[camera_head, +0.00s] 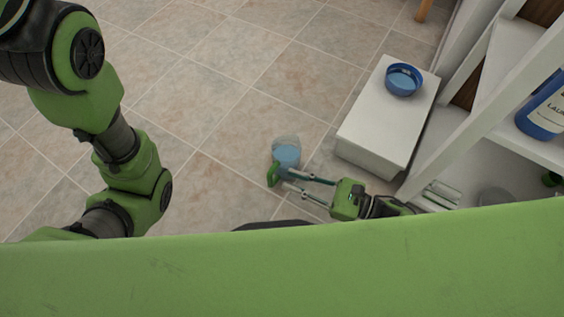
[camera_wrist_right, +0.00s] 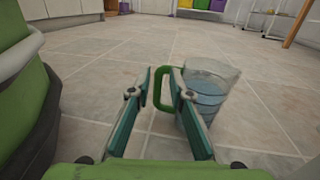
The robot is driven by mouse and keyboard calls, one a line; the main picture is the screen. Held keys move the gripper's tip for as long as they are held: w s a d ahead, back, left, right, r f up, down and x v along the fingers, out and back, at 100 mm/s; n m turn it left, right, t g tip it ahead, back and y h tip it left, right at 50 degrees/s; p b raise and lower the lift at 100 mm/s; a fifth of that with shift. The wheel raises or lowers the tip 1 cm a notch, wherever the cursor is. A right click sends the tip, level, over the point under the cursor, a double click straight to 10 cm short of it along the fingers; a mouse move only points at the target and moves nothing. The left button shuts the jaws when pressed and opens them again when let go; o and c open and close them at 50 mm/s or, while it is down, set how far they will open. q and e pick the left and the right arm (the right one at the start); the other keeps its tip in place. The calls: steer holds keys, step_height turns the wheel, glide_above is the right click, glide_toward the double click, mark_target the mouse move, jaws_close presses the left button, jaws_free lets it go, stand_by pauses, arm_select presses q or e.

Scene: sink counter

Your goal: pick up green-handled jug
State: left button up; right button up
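The green-handled jug is a clear tub with a bluish lower part (camera_head: 287,153) and a green handle (camera_head: 273,174), over the tiled floor in the head view. In the right wrist view the jug (camera_wrist_right: 208,88) is right of centre, and its green handle (camera_wrist_right: 163,88) shows between the fingertips. My right gripper (camera_head: 281,179) is at the handle with its two fingers apart (camera_wrist_right: 162,80), one on each side of it. A firm grip does not show. The jug's base is partly hidden by the right finger. My left arm shows at the left, but its gripper is not in view.
A white box-like stool (camera_head: 372,135) stands right of the jug with a blue bowl (camera_head: 404,79) on it. White shelving (camera_head: 470,110) with a blue laundry bottle (camera_head: 543,112) is at the far right. Tiled floor (camera_head: 215,75) is clear left of and beyond the jug.

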steer(key=b, duration=0.6)
glide_toward(273, 185)
steer(key=x, duration=0.4)
steer(key=b+x, duration=0.3)
steer(key=x, duration=0.3)
steer(key=shift+w+a, duration=0.2)
steer(key=shift+a, duration=0.1)
steer(key=shift+c, duration=0.3)
steer(key=shift+r, duration=0.1)
jaws_close()
